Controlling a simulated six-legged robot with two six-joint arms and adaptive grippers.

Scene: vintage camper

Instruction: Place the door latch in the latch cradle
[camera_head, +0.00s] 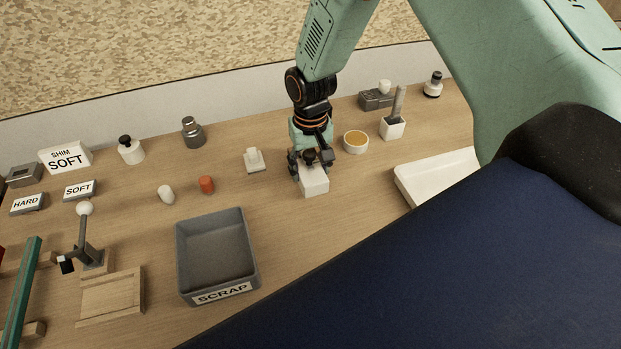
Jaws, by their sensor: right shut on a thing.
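My right gripper (312,170) points down at the middle of the bench and is shut on a white block (315,186). Its fingers hide the block's upper part, and I cannot tell whether the block touches the bench. No part is labelled as the door latch or the latch cradle. A shallow wooden holder (110,296) lies at the lower left, with a dark lever clamp (83,242) with a white ball knob behind it. My left gripper is not in view.
A grey SCRAP bin (180,262) stands left of my right gripper. A small white stand (254,161), red cylinder (206,185) and white plug (166,195) lie nearby. A cup (355,142) stands close right, a white tray (412,188) further right. Wood between gripper and bin is clear.

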